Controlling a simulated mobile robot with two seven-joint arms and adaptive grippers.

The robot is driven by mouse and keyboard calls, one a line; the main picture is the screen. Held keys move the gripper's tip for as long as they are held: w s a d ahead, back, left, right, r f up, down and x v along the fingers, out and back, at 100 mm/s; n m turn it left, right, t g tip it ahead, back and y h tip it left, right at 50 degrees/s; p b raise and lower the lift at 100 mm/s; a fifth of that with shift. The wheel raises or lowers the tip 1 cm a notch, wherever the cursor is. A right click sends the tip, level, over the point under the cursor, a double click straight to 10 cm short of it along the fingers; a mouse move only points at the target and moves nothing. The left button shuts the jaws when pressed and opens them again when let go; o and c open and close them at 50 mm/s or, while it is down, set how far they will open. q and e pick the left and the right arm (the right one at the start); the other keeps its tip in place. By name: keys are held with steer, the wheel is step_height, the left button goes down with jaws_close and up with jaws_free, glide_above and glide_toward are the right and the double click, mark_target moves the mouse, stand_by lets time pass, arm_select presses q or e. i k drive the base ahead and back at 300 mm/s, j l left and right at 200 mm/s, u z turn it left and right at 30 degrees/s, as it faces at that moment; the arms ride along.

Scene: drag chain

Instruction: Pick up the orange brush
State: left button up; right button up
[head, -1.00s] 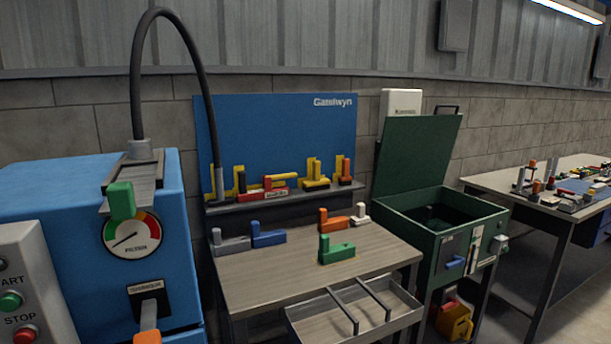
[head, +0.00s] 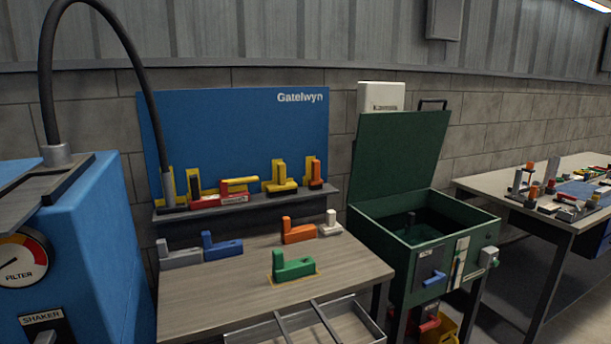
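An orange L-shaped piece (head: 298,233) lies on the wooden workbench (head: 205,300), toward its back right. It has an upright stub at its left end; whether it is a brush I cannot tell from its shape. Another orange upright piece (head: 316,172) stands on the shelf at the back, beside yellow holders. Neither of my grippers is in view.
Grey (head: 178,257), blue (head: 221,247), green (head: 293,265) and white (head: 330,224) pieces also lie on the workbench. A divided tray (head: 305,328) juts from its front. A blue machine (head: 95,240) is at left, an open green box (head: 405,240) at right.

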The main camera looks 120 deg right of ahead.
mark_target(316, 182)
steer(key=k+l, duration=0.15)
steer(key=k, duration=0.8)
steer(key=k+l, duration=0.1)
steer(key=k, duration=0.85)
steer(key=k+u, duration=0.4)
steer(key=k+j+u, duration=0.15)
steer(key=k+u, duration=0.2)
steer(key=k+l+z, duration=0.15)
steer(key=k+z, duration=0.35)
